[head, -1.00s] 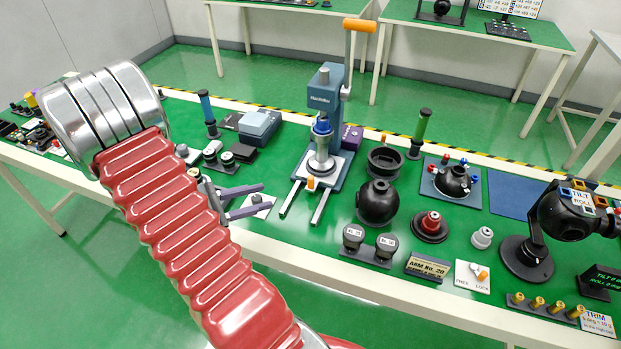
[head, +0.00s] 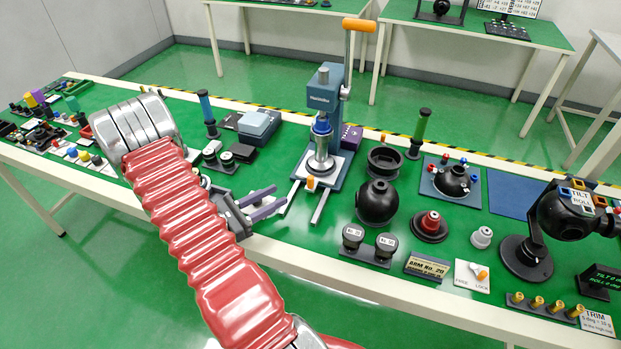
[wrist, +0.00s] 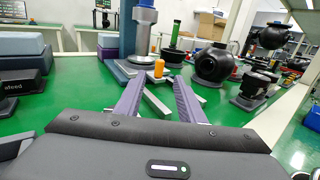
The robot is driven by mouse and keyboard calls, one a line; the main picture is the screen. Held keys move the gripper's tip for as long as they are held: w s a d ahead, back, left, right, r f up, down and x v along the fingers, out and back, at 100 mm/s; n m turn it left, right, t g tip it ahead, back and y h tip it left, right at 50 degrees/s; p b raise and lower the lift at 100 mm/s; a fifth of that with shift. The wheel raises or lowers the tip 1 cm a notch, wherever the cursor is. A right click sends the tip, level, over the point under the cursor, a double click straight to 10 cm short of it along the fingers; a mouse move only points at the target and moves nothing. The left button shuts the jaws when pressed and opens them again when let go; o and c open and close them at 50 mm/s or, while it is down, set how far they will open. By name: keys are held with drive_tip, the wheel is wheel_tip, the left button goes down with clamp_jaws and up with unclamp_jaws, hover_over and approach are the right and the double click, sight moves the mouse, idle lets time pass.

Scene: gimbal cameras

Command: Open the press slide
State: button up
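The blue-grey press (head: 325,110) stands near the middle of the table, with an orange-handled lever (head: 358,26) raised at its right. At its foot is a pale slide plate (head: 318,172) with an orange knob (head: 310,183) on its front. A blue-topped metal piece (head: 321,145) stands on the slide. My gripper (head: 281,197) is open and empty, left of and in front of the knob. In the wrist view the knob (wrist: 159,68) appears beyond and between the purple-lined fingers (wrist: 158,80), apart from them.
A black ball (head: 378,203) on a ring stands right of the rails, with two labelled weights (head: 370,242) before it. A dark block (head: 240,152) and grey-blue box (head: 258,126) stand left of the press. The table's front edge runs beneath my gripper.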

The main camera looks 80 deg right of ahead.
sight(310, 177)
drive_tip(key=x, duration=1.3)
drive_tip(key=shift+s+d, duration=0.15)
drive_tip(key=shift+d, duration=0.1)
drive_tip(key=shift+c, duration=0.5)
clamp_jaws()
